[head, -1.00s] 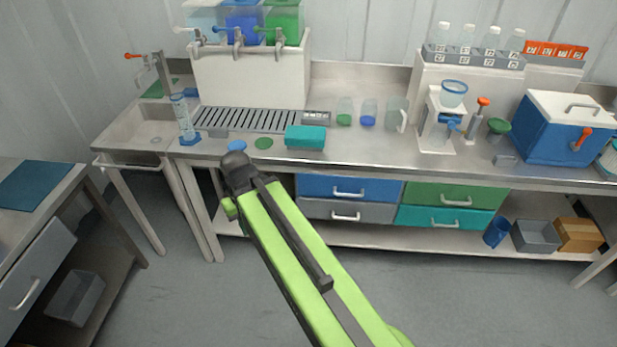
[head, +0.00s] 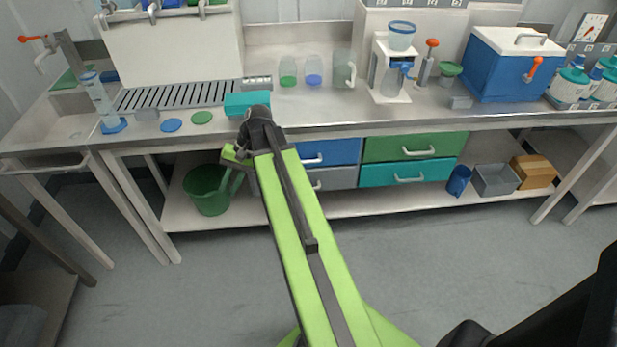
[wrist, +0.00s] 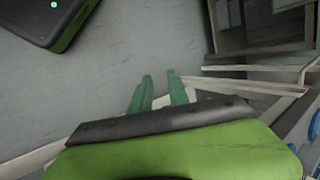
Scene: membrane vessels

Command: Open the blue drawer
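The blue drawer (head: 336,150) is in the upper left of the drawer block under the long bench. It looks closed, and its pale handle (head: 314,159) shows just right of my arm, which hides the drawer's left part. In the wrist view the two green fingers of my gripper (wrist: 160,80) stand apart, with nothing clearly held. Blue patches show at the right edge there; I cannot tell whether they are the drawer.
A grey drawer (head: 332,178) is below, with green (head: 390,146) and teal (head: 380,174) drawers to the right. A teal box (head: 240,103) sits on the bench edge by my arm. A green bucket (head: 207,192) stands on the lower shelf. The floor (head: 450,250) before the drawers is clear.

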